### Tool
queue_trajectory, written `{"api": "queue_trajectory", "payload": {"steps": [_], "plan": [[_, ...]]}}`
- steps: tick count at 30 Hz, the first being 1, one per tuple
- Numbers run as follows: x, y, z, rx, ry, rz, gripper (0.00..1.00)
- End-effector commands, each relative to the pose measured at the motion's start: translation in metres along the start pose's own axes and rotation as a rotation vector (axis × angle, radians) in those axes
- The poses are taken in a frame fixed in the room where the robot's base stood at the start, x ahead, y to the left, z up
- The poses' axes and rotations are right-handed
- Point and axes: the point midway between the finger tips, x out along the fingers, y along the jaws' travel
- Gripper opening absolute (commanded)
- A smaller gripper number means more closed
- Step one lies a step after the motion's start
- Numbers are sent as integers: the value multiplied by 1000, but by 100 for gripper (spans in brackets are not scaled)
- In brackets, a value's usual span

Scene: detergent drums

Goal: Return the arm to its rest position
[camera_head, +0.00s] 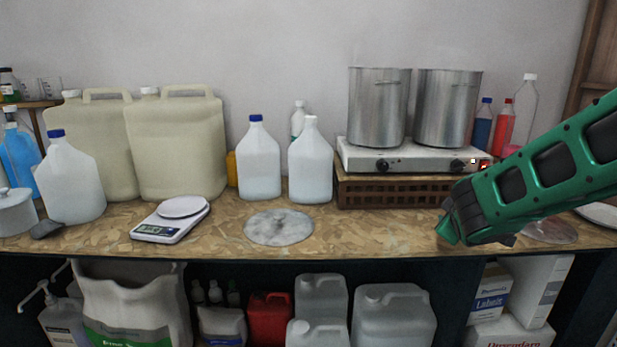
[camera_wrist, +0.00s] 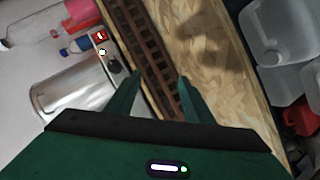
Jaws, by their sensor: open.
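My green arm reaches in from the right in the head view. Its gripper (camera_head: 448,232) is over the front right part of the wooden worktop (camera_head: 375,237), in front of the brown slatted crate (camera_head: 385,193). In the wrist view my gripper (camera_wrist: 160,78) shows two green fingers spread apart, with nothing between them. The crate (camera_wrist: 140,35) and the worktop (camera_wrist: 215,60) lie beyond the fingers. Whether the fingertips touch anything cannot be told.
Two steel pots (camera_head: 379,108) stand on a hot plate (camera_head: 410,156) on the crate. Jugs (camera_head: 259,160), a scale (camera_head: 170,222) and a grey disc (camera_head: 279,227) are left of my gripper. Canisters (camera_head: 394,318) and boxes (camera_head: 508,330) sit below the worktop. The worktop between disc and gripper is clear.

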Motion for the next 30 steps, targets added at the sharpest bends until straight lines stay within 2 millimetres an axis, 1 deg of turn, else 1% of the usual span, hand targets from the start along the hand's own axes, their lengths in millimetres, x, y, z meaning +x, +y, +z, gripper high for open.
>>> {"api": "queue_trajectory", "payload": {"steps": [1,2,3,5,6,8,9,11,12,14,15,17,18,21,24,27,30], "plan": [[-9,5,26,70,-70,-30,47],[-14,5,42,113,-114,-53,47],[-23,4,61,170,-171,-81,47],[-38,1,88,256,-256,-125,47],[-50,-2,106,313,-313,-152,47],[-69,-8,131,398,-399,-193,47],[-83,-13,146,454,-455,-220,47],[-105,-21,166,539,-538,-258,47],[-122,-27,179,594,-595,-284,47],[-147,-36,195,674,-679,-323,47],[-165,-43,204,727,-734,-348,47],[-192,-53,217,804,-819,-385,47],[-211,-60,223,850,-871,-409,47],[-252,-74,234,949,-990,-460,47],[-284,-85,239,1016,-1083,-501,47],[-305,-92,241,1053,-1142,-527,47],[-314,-95,241,1068,-1168,-539,47]]}}
